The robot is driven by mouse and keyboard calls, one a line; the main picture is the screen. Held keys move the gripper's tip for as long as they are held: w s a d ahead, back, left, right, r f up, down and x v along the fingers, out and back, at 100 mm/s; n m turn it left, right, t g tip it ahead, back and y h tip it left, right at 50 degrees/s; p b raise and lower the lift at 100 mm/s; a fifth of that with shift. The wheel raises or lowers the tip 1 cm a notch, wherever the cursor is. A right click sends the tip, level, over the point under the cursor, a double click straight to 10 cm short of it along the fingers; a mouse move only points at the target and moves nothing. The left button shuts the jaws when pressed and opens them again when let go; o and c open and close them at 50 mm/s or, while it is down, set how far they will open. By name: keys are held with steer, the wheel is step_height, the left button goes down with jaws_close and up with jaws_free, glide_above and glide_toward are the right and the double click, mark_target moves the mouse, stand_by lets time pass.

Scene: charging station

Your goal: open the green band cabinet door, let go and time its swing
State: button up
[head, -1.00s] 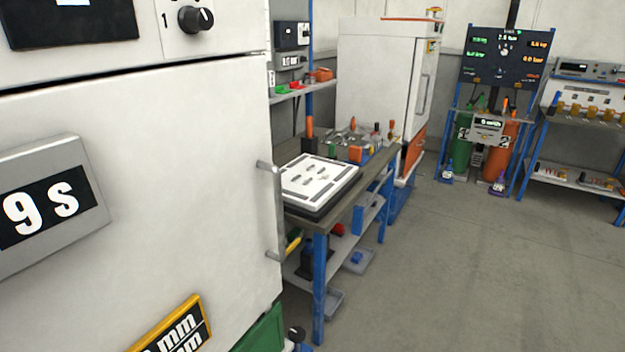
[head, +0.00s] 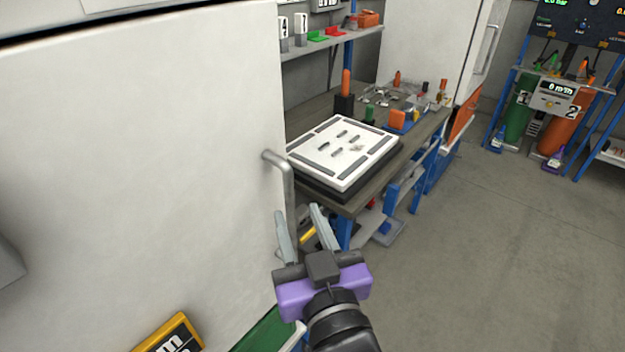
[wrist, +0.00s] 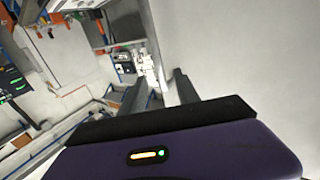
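The cabinet door (head: 140,130) is a large white panel filling the left of the head view, apparently closed. Part of its green band (head: 262,332) shows at the bottom. Its grey bar handle (head: 289,185) stands upright near the door's right edge. My gripper (head: 299,210) is open at the lower part of the handle, its fingers pointing up and away. The left finger overlaps the bar and the right finger is to its right. I cannot tell whether either touches it. In the wrist view the fingers (wrist: 158,83) are apart, with the pale door surface to their right.
A workbench (head: 335,193) with a white slotted plate (head: 345,150) stands just right of the handle. A yellow-framed sign (head: 170,335) is low on the door. A second white cabinet (head: 430,40) stands behind. The floor (head: 480,250) at right is clear.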

mark_target(290, 195)
steer(key=shift+w+f, duration=0.1)
steer(key=shift+w, duration=0.45)
steer(key=p+x, duration=0.1)
steer(key=x, duration=0.5)
steer(key=shift+w+a+f+p, duration=0.1)
steer(key=shift+w+a+p, duration=0.15)
steer(key=shift+w+p, duration=0.05)
steer(key=shift+c, duration=0.2)
jaws_close()
stand_by(0.6)
